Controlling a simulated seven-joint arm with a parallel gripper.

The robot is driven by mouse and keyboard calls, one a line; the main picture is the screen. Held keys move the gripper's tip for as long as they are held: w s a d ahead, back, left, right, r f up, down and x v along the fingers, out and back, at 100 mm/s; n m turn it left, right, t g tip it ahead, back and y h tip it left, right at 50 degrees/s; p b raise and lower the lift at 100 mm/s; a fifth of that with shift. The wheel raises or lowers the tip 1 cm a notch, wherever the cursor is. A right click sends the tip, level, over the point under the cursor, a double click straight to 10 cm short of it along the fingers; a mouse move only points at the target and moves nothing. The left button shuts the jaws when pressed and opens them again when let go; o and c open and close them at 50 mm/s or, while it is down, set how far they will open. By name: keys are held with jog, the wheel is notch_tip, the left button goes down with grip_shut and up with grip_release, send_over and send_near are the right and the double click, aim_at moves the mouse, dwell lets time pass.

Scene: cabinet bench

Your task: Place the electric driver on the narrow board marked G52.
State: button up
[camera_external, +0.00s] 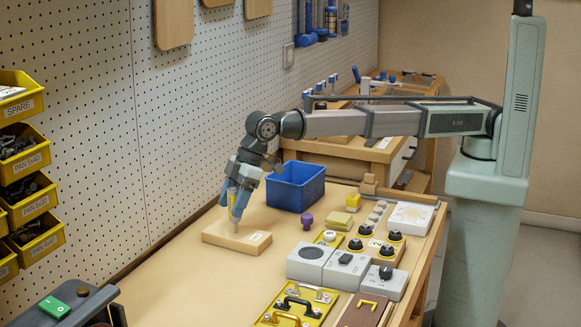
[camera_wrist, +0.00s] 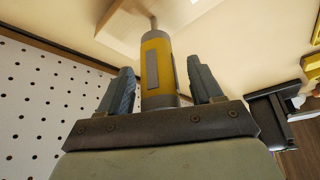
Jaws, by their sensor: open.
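The electric driver, a yellow and grey cylinder with a thin shaft, stands between my fingers in the wrist view (camera_wrist: 158,68). Its shaft points at a pale wooden board (camera_wrist: 192,12). In the external view the narrow board (camera_external: 222,238) lies on the bench, with a white label (camera_external: 257,239) too small to read. My gripper (camera_external: 236,208) points down, a little tilted, over this board. My gripper's fingers (camera_wrist: 158,85) are open, one on each side of the driver, with a gap visible on the right. In the external view the driver is mostly hidden by the fingers.
A blue bin (camera_external: 295,187) stands right behind the board. A purple knob (camera_external: 307,220), grey switch boxes (camera_external: 310,262) and a yellow plate with handles (camera_external: 297,305) fill the right side. Yellow bins (camera_external: 30,158) hang at left. The bench in front of the board is clear.

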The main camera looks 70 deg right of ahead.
jog(key=v, duration=1.2)
jog(key=shift+r, duration=0.15)
